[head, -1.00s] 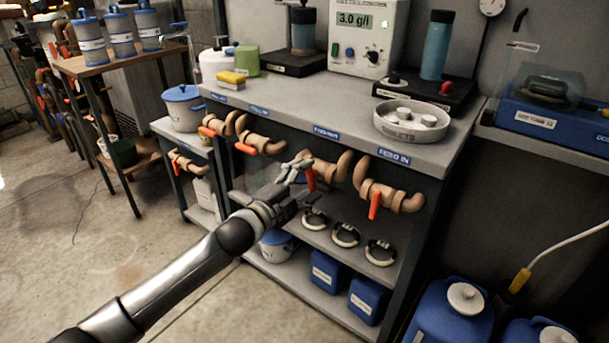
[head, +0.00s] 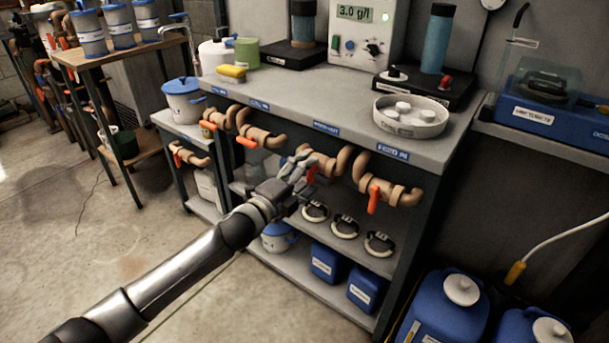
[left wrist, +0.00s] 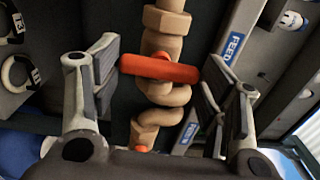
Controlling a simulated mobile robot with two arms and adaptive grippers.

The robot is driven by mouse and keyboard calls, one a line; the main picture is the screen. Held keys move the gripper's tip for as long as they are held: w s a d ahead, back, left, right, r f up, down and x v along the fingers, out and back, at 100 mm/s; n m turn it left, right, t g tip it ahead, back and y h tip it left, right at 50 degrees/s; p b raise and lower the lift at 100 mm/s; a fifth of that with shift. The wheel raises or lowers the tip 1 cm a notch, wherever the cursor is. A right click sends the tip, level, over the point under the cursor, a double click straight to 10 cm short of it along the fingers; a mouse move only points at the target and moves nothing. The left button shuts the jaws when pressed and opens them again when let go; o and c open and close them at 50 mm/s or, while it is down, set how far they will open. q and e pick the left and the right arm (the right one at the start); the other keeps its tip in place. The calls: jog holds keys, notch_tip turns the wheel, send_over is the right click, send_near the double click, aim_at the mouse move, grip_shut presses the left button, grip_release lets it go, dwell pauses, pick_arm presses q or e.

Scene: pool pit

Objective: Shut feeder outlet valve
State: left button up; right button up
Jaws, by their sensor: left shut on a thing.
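A row of tan pipe valves with orange handles runs along the front of the bench. My left gripper (head: 304,168) is at the valve under a blue label (head: 326,127) that I cannot read clearly. The handle lies across the tan pipe (left wrist: 166,22) there. In the head view the fingers partly hide this handle (head: 311,174). The valve to its right, under the FEED IN label (head: 394,153), has its handle (head: 374,201) hanging down. My right gripper is not in view.
The bench top (head: 300,95) is just above the valves and holds a white tray (head: 411,117) and a meter box (head: 366,35). Below are a shelf with black-and-white rings (head: 344,232) and blue containers (head: 365,291). Open floor lies to the left.

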pick_arm(q)
jog(key=shift+f, duration=0.1)
jog(key=o, duration=1)
jog(key=shift+s, duration=0.1)
jog(key=v, duration=1.2)
